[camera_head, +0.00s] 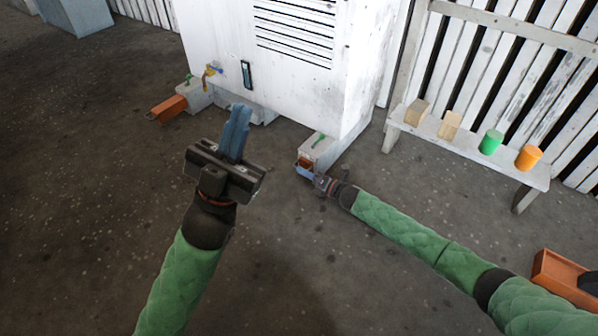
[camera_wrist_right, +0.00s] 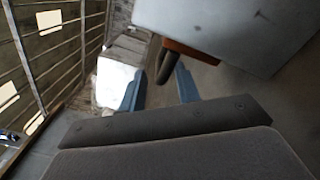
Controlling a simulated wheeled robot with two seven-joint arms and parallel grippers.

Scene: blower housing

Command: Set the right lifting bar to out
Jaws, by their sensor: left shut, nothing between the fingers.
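The right lifting bar (camera_head: 304,168) is orange and sits at the end of the right grey foot under the white blower housing (camera_head: 260,75). Only a short orange end shows. In the right wrist view its orange end (camera_wrist_right: 190,46) and dark curved handle (camera_wrist_right: 164,66) stick out from under a pale block. My right gripper (camera_head: 315,178) is at this end; its blue fingers (camera_wrist_right: 161,76) are apart, with part of the handle between or just beyond the tips. I cannot tell whether they touch. My left gripper (camera_head: 237,125) is shut and empty, in front of the housing.
The left orange bar (camera_head: 168,107) sticks well out of its foot. A green pin (camera_head: 319,141) stands on the right foot. A white bench (camera_head: 465,150) with blocks and cylinders stands right. An orange box (camera_head: 560,280) is at lower right. The middle floor is clear.

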